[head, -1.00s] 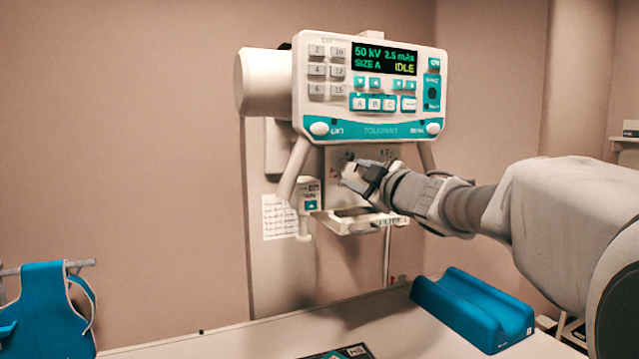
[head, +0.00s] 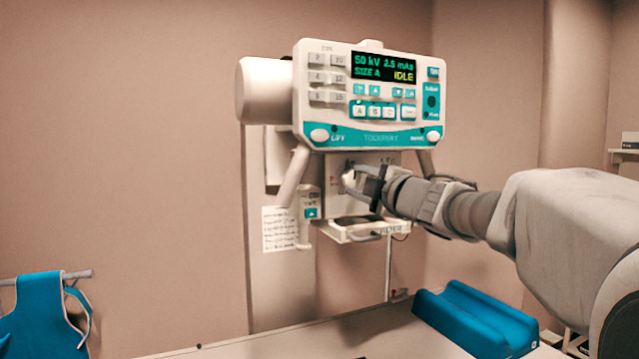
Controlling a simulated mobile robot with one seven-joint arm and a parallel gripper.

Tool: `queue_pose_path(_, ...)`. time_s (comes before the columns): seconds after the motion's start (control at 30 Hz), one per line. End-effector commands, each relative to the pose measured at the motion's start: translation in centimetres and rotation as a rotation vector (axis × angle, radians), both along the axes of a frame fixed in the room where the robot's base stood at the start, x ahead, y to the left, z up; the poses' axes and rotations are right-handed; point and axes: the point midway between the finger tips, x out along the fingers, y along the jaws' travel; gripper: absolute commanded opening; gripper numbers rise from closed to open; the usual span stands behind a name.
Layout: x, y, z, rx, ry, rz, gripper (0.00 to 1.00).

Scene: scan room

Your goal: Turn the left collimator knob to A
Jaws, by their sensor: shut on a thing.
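The collimator (head: 362,159) is the pale box under the control panel (head: 369,138). Small letter marks show on its front face. My gripper (head: 352,180) is at the left part of that face, with its fingers closed around the left collimator knob. The knob is mostly hidden by the fingers, so its pointer and setting cannot be read. The panel display (head: 384,67) reads 50 kV, 2.5 mAs, SIZE A and IDLE.
A filter tray (head: 362,232) juts out below the collimator, close under my gripper. A hand switch (head: 309,212) hangs at the left. A white table with a blue cradle (head: 476,318) stands below. A blue apron (head: 45,312) hangs at the far left.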

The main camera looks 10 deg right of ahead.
Motion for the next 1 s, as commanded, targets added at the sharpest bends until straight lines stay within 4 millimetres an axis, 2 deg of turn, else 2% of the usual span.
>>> queue_pose_path(0.2,0.0,0.0,0.1,0.001,-0.001,0.001,0.0)
queue_pose_path(0.23,0.0,0.0,0.1,0.002,-0.002,0.0,0.5)
queue_pose_path(0.37,0.0,0.0,0.1,0.001,-0.001,0.001,0.74)
queue_pose_path(0.77,-0.5,-0.2,0.0,0.001,-0.001,0.0,0.75)
queue_pose_path(0.87,-1.6,-0.5,0.0,0.001,-0.002,-0.001,0.75)
queue_pose_path(1.0,-4.2,-1.3,-0.1,0.001,-0.003,-0.001,0.75)
